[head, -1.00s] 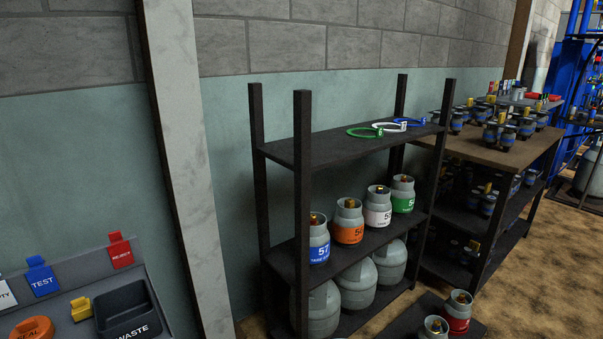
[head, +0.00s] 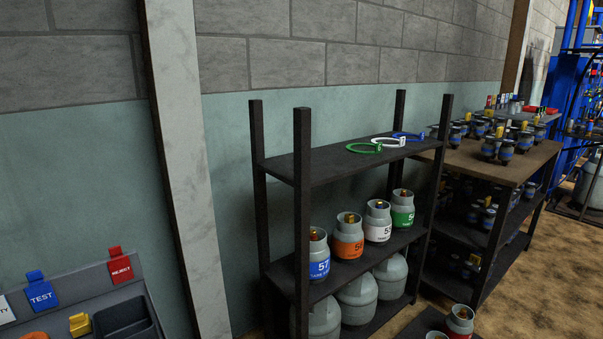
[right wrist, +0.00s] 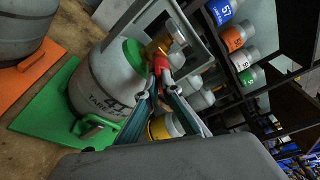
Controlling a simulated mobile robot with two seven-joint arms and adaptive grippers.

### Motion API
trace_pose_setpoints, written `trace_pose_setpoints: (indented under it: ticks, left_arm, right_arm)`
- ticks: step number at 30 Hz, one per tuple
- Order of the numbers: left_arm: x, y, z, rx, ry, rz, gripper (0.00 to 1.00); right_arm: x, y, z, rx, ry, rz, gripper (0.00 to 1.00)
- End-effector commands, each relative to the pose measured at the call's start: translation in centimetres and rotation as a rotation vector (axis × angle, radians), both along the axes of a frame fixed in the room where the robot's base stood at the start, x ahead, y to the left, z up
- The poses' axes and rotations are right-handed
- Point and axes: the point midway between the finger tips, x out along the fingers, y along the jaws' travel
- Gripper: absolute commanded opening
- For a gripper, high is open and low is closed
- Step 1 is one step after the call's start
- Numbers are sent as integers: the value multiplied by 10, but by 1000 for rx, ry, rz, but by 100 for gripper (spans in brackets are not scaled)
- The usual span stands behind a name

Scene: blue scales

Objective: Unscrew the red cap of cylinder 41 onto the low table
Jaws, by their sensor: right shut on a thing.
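In the right wrist view, cylinder 41 (right wrist: 97,82) is a grey gas cylinder with a green shoulder and a collar handle, seen tilted by the camera. It is by a green mat (right wrist: 42,118). The red cap (right wrist: 161,64) is at its valve, beside brass parts. My right gripper (right wrist: 161,76) is shut on the red cap; I cannot tell whether the cap is still on its thread. My left gripper is not in view. In the head view, a low dark surface (head: 408,335) shows at the bottom edge, with small cylinders on it; I cannot tell if it is the low table.
A dark shelf (head: 330,160) holds coloured rings on top and several small labelled cylinders (head: 348,238) below. A grey station with TEST and REJECT tags (head: 121,268) is at lower left. In the wrist view, another grey cylinder (right wrist: 25,25) is near an orange mat (right wrist: 25,75).

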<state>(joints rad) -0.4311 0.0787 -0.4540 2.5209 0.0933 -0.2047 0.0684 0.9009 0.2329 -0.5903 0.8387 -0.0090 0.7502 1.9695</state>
Motion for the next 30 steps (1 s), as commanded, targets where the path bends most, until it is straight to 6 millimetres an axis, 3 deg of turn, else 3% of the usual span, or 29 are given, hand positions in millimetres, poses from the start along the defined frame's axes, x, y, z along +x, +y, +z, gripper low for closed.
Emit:
trace_pose_setpoints:
  ticks: [1,30]
  left_arm:
    - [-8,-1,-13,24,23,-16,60]
    - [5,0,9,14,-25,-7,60]
  right_arm:
    - [-2,0,-4,0,5,0,0]
    - [-45,-36,1,-1,-1,0,0]
